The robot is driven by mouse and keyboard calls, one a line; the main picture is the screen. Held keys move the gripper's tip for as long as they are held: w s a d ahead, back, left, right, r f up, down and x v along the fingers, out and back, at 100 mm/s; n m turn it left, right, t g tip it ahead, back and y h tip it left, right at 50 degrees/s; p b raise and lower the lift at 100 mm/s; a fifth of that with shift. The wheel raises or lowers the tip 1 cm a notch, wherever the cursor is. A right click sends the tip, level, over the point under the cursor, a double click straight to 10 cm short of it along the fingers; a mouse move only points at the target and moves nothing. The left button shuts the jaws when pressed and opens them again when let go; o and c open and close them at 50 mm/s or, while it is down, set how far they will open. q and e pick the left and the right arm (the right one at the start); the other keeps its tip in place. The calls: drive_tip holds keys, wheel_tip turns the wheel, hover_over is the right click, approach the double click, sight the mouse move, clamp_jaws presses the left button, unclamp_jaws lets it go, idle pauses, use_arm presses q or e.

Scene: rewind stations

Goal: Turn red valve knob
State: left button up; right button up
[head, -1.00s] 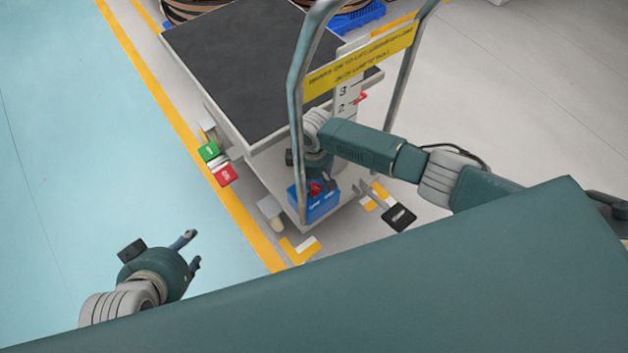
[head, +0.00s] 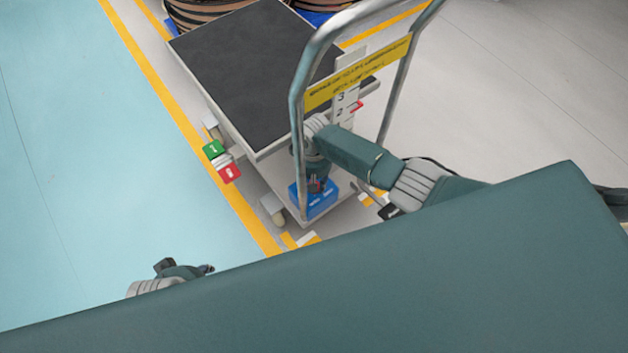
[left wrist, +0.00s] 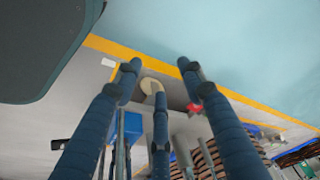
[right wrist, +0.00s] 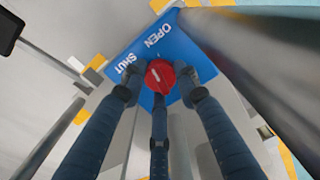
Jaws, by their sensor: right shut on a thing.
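The red valve knob (right wrist: 160,76) sits on a blue panel (right wrist: 180,40) lettered OPEN and SHUT; a pale mark shows on the knob's face. My right gripper (right wrist: 164,85) is shut on the knob, with its fingers around it. In the head view the blue box (head: 318,204) stands low on the cart behind its handle, and my right gripper (head: 316,182) reaches down to it and mostly hides the knob. My left gripper (head: 208,268) is low at the left, away from the cart; its fingers (left wrist: 160,72) are spread and empty.
The cart's upright handle (head: 297,130) stands close beside my right wrist. A dark-topped lift platform (head: 255,75) is behind it. A green pedal (head: 213,149) and a red pedal (head: 229,173) stick out at its left side. The blue floor at left is clear.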

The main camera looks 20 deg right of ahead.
drive_tip(key=shift+w+a+r+m, duration=0.1)
drive_tip(key=shift+a+m, duration=0.1)
drive_tip(key=shift+m, duration=0.1)
